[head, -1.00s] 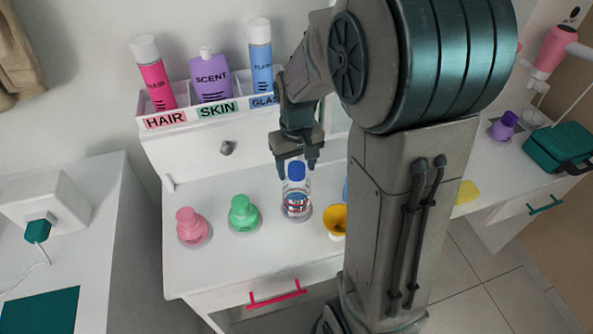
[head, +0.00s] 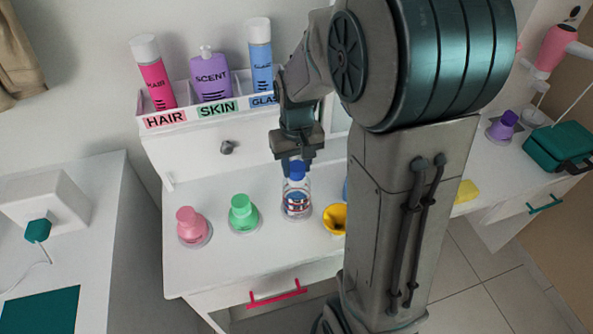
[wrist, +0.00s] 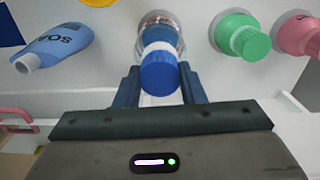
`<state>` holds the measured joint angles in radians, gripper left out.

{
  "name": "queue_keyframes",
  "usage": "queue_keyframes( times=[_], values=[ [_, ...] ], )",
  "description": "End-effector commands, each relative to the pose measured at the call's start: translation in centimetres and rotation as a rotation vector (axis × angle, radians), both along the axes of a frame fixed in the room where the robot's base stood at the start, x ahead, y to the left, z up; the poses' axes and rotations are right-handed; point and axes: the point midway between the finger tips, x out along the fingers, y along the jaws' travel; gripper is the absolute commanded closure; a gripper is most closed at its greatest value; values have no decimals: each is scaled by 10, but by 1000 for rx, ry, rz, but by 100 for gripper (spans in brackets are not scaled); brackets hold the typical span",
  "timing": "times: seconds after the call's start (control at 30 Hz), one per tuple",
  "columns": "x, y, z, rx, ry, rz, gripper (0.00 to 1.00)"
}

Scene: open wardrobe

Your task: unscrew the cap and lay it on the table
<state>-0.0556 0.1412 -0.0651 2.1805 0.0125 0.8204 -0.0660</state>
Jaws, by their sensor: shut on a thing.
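A clear bottle (head: 296,203) with a red, white and blue label stands upright on the white table (head: 262,257). Its blue cap (head: 298,172) is on top of it. My gripper (head: 296,166) points down from above and is shut on the cap. In the wrist view the cap (wrist: 160,76) sits between the two dark fingers (wrist: 160,88), with the bottle (wrist: 161,33) beyond it. Whether the cap is loose on the thread cannot be told.
A green bottle (head: 243,214) and a pink bottle (head: 190,226) stand left of the clear bottle. A yellow funnel-like cup (head: 336,220) is close on its right. A light blue bottle (wrist: 54,47) lies beyond. A labelled shelf (head: 190,115) is behind. Bare tabletop lies in front.

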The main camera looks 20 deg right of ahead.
Motion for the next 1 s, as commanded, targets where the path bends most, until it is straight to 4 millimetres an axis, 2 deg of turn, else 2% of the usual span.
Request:
queue_keyframes(
  times=[1.0],
  values=[
    [0,0,2,0,0,1152,90]
  ],
)
